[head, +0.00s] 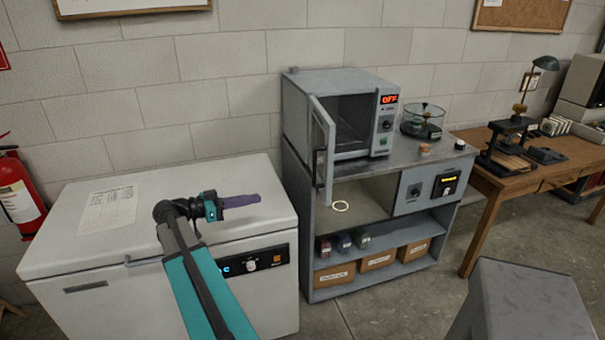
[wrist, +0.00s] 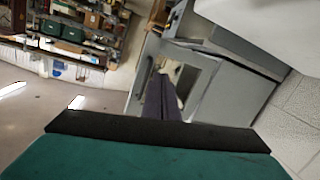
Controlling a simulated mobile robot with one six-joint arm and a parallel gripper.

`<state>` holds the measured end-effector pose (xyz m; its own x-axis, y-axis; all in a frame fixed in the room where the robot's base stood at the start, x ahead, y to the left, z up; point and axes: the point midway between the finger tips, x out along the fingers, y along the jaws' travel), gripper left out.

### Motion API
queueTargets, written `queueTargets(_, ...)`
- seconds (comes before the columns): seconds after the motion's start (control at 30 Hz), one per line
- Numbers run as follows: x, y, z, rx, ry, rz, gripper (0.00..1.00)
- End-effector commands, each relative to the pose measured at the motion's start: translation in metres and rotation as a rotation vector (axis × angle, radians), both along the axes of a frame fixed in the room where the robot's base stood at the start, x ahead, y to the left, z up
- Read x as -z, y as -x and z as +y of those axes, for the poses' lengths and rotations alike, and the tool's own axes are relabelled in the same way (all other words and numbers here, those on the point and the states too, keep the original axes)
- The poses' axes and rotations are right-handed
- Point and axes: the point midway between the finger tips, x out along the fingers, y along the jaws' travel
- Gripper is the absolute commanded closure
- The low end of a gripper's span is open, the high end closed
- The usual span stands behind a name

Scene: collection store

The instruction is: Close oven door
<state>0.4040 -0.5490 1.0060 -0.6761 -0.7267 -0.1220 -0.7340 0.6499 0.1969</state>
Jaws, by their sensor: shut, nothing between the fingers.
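The oven (head: 340,118) is a grey box on a grey cabinet, with a panel reading OFF on its right. Its door (head: 322,150) is hinged at the left and stands wide open toward me, showing the dark inside. A dark handle (head: 318,165) is on the door. My gripper (head: 258,199) is shut and empty, left of the door and apart from it, above the white chest freezer, pointing right. In the wrist view my gripper's purple fingers (wrist: 163,100) are together and overlap the door (wrist: 148,75), which shows tilted with its window.
The white chest freezer (head: 160,215) lies below my arm. A glass bowl device (head: 422,118) stands right of the oven. A pale ring (head: 340,206) lies on the cabinet's lower surface. A wooden table (head: 545,150) is at right, and a grey block (head: 525,305) stands in front.

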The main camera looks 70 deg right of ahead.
Motion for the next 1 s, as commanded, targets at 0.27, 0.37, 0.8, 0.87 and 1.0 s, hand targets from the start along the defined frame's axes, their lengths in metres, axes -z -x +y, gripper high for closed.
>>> queueTargets(0.27, -0.063, 0.025, -0.021, 0.089, 0.213, -0.06, 1.0)
queueTargets(0.37, -0.066, 0.027, -0.022, 0.094, 0.226, -0.062, 1.0)
queueTargets(0.8, -0.066, 0.03, -0.025, 0.092, 0.221, -0.061, 1.0)
queueTargets(0.87, -0.066, 0.033, -0.027, 0.092, 0.221, -0.061, 1.0)
queueTargets(1.0, -0.066, 0.043, -0.036, 0.095, 0.22, -0.06, 1.0)
